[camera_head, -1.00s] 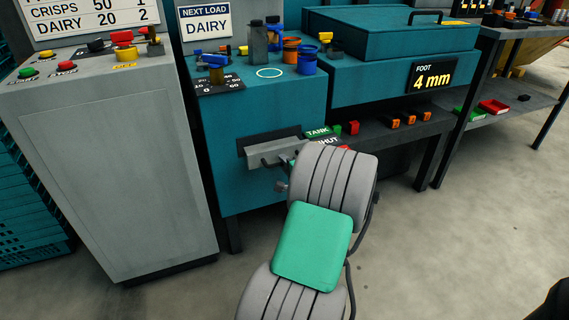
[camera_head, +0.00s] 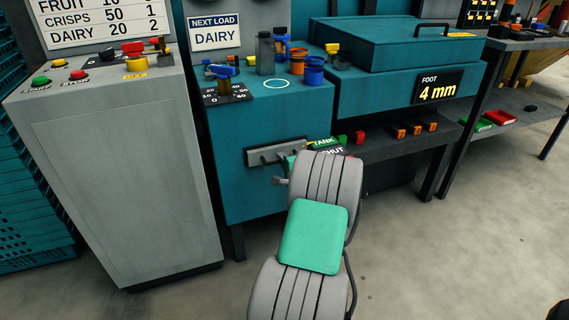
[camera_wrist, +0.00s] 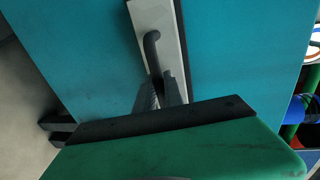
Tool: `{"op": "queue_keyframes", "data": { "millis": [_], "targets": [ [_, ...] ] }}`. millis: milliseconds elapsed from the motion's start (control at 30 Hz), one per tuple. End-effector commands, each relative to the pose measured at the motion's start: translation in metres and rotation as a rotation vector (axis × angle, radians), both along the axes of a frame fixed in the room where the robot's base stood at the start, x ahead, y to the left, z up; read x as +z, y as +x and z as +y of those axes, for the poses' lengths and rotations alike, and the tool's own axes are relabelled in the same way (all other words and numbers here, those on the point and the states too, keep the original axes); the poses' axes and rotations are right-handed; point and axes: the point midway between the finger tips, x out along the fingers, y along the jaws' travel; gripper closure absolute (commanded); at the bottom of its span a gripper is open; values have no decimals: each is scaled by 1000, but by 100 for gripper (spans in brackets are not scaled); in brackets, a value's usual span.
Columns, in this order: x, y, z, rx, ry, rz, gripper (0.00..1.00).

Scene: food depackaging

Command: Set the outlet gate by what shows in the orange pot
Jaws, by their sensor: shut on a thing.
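My gripper (camera_wrist: 160,92) is shut on the dark bent handle (camera_wrist: 153,48) of the outlet gate, in front of its pale plate (camera_wrist: 163,15) on the teal cabinet. In the head view the gate plate (camera_head: 259,155) is partly covered by my arm, and the gripper is mostly hidden. Labels TANK (camera_head: 320,143) and SHUT, the latter partly covered, sit at the plate's right. The orange pot (camera_head: 297,64) stands on the cabinet top beside a blue pot (camera_head: 314,72); its contents cannot be made out.
A grey control cabinet (camera_head: 110,170) with coloured buttons stands at left. A NEXT LOAD sign (camera_head: 214,34) reads DAIRY, and a FOOT display (camera_head: 438,87) reads 4 mm. A blue-handled dial (camera_head: 224,78) and a bare ring mark (camera_head: 276,84) are on the cabinet top. Floor is clear at right.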

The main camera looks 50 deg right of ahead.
Motion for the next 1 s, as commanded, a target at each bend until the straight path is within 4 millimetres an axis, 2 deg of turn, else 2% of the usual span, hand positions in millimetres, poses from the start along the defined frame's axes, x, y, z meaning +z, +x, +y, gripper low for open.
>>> {"op": "queue_keyframes", "data": {
  "millis": [100, 133, 367, 667, 1000],
  "targets": [
    [2, 1, -1, 1, -6, -2, 100],
    [2, 1, -1, 1, -6, -2, 85],
    [2, 0, -1, 0, -5, -2, 66],
    [4, -5, 0, -3, -4, -1, 66],
    [17, -57, 31, -5, -3, -2, 66]
  ]
}}
